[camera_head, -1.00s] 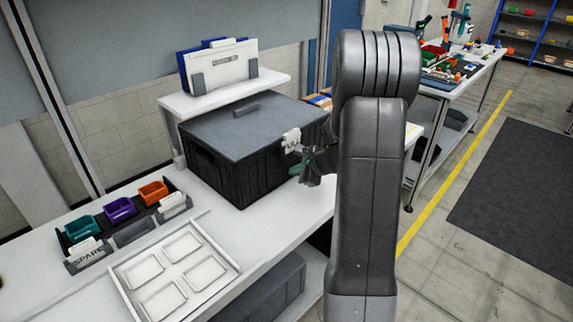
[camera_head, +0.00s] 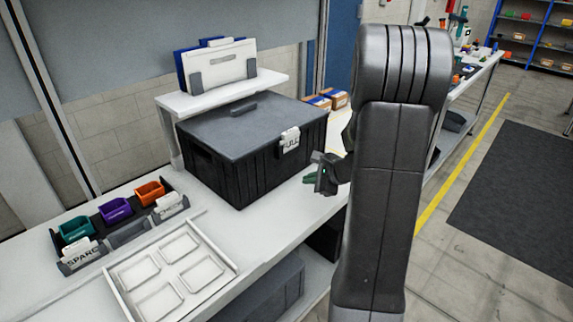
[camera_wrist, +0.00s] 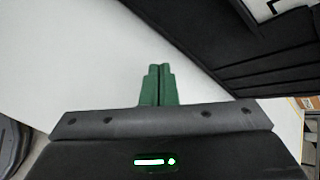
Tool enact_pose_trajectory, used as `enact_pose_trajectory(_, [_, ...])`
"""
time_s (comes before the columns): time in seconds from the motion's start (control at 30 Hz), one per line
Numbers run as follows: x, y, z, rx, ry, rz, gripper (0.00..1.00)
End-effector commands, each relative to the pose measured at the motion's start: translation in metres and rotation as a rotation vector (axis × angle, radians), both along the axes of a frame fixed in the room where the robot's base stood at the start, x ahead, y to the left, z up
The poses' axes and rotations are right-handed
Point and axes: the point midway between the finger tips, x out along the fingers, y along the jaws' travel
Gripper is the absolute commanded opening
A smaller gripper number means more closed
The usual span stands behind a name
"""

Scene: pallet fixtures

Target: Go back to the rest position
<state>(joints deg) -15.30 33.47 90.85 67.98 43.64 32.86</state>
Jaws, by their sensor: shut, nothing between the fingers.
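My gripper (camera_head: 312,179) hangs over the white workbench, just right of the black lidded crate (camera_head: 235,172). Its green fingers (camera_wrist: 160,85) are pressed together with nothing between them in the wrist view. My gripper is apart from the crate and the tag. The crate's dark ribbed side (camera_wrist: 235,60) shows at the upper right of the wrist view. My arm hides part of the bench behind it.
A white tray with four shallow recesses (camera_head: 128,307) lies at the front left. Behind it a dark rack holds teal (camera_head: 76,229), purple (camera_head: 115,210) and orange (camera_head: 150,192) bins. A raised shelf (camera_head: 170,100) holds folders. Small brown boxes (camera_head: 335,98) stand behind the crate.

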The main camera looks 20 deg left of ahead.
Motion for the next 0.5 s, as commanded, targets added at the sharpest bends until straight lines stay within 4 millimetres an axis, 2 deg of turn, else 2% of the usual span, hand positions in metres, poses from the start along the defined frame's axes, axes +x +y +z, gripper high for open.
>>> enact_pose_trajectory(0.27, [0.004, 0.012, 0.001, -0.001, 0.000, 0.001, 0.00])
enact_pose_trajectory(0.5, [0.016, 0.045, 0.003, 0.000, 0.001, 0.003, 0.00])
